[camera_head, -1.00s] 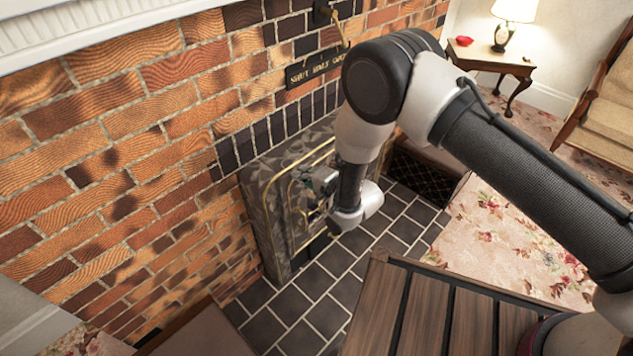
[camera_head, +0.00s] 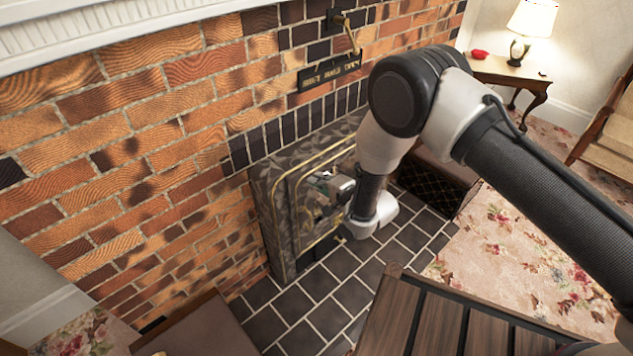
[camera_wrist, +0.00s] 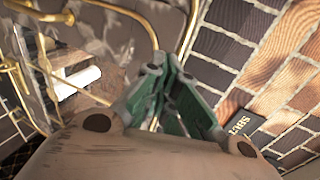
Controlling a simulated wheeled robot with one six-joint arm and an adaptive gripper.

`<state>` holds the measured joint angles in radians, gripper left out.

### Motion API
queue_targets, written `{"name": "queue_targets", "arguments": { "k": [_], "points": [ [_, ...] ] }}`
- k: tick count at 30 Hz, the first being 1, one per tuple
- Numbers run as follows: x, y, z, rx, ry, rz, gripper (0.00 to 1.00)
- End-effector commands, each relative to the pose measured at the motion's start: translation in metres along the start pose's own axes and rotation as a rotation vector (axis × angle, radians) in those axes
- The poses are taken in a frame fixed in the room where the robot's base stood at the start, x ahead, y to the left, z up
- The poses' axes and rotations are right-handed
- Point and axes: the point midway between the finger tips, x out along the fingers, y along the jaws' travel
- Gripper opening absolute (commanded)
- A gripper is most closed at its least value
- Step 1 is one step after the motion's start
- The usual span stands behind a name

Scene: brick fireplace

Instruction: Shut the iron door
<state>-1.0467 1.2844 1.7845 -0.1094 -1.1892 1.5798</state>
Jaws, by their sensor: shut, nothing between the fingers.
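The iron door (camera_head: 305,192) is a dark, grey-mottled panel with brass trim, set in the front of the fireplace unit. My arm covers its right part, and I cannot tell how far it stands open. In the wrist view, its mottled face with curved brass trim (camera_wrist: 150,22) is close at the upper left. My gripper (camera_head: 326,186) is at the door's front in the head view. Its green-padded fingers (camera_wrist: 165,85) are shut and empty in the wrist view. Whether they touch the door is unclear. A white cylindrical piece (camera_wrist: 80,82) lies to their left.
The brick wall (camera_head: 130,130) surrounds the unit, with a small black sign (camera_head: 328,72) above it. Dark hearth tiles (camera_head: 310,315) lie in front. A slatted wooden surface (camera_head: 440,320) stands at the front right. A dark box (camera_head: 430,178) is right of the unit.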

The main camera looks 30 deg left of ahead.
Motion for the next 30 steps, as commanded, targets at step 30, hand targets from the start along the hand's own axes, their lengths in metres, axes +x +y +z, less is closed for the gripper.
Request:
{"name": "queue_targets", "arguments": {
  "k": [30],
  "points": [
    [-0.098, 0.006, -0.003, -0.065, 0.000, 0.023, 0.00]
  ]
}}
